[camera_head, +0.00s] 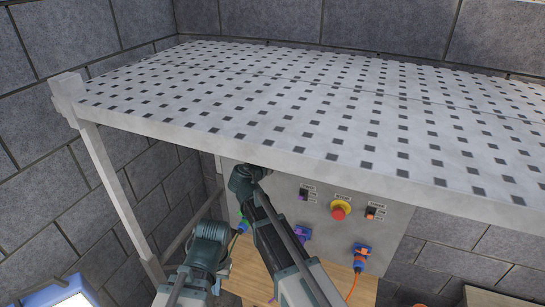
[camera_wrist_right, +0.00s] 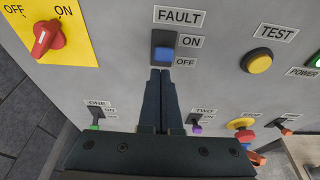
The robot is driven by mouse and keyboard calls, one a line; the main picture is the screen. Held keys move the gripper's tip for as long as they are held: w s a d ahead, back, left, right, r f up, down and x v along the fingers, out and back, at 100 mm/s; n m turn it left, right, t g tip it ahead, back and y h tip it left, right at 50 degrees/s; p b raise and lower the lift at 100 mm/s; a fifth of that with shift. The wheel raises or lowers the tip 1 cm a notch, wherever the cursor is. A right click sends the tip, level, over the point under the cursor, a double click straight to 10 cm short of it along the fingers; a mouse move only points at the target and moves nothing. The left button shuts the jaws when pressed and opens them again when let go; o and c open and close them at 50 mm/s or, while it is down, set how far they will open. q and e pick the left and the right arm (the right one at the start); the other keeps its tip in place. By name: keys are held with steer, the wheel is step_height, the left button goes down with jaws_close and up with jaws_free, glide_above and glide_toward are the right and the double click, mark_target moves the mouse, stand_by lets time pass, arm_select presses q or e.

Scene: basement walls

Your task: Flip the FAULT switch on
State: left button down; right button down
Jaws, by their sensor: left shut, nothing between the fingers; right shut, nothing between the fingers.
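The FAULT switch (camera_wrist_right: 165,48) is a blue rocker in a dark frame on the grey panel, in the right wrist view. ON is printed beside its upper part and OFF beside its lower part. The bright blue face shows at the lower part; I cannot tell its tilt surely. My right gripper (camera_wrist_right: 161,73) is shut and empty, its tips just below the switch; I cannot tell whether they touch. In the head view the perforated shelf hides the switch and the right fingertips. My left gripper (camera_head: 216,285) is shut, low at left and away from the panel, its fingers small and unclear.
A red knob on yellow (camera_wrist_right: 45,38) is left of the switch, and a yellow TEST button (camera_wrist_right: 258,61) is right. A perforated shelf (camera_head: 300,110) overhangs the panel (camera_head: 400,190). A red stop button (camera_head: 340,210) and cabled plugs (camera_head: 361,258) sit lower. A wooden surface lies below.

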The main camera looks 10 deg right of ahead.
step_height(320, 180, down, 4)
steer(key=s+a+b, duration=0.1)
steer(key=s+b, duration=0.1)
steer(key=b, duration=0.2)
steer(key=s+a+r+p, duration=0.4)
steer(key=s+r+p, duration=0.1)
steer(key=r+p, duration=0.2)
steer(key=shift+s+r, duration=0.15)
steer(key=shift+s, duration=0.05)
stand_by(0.4)
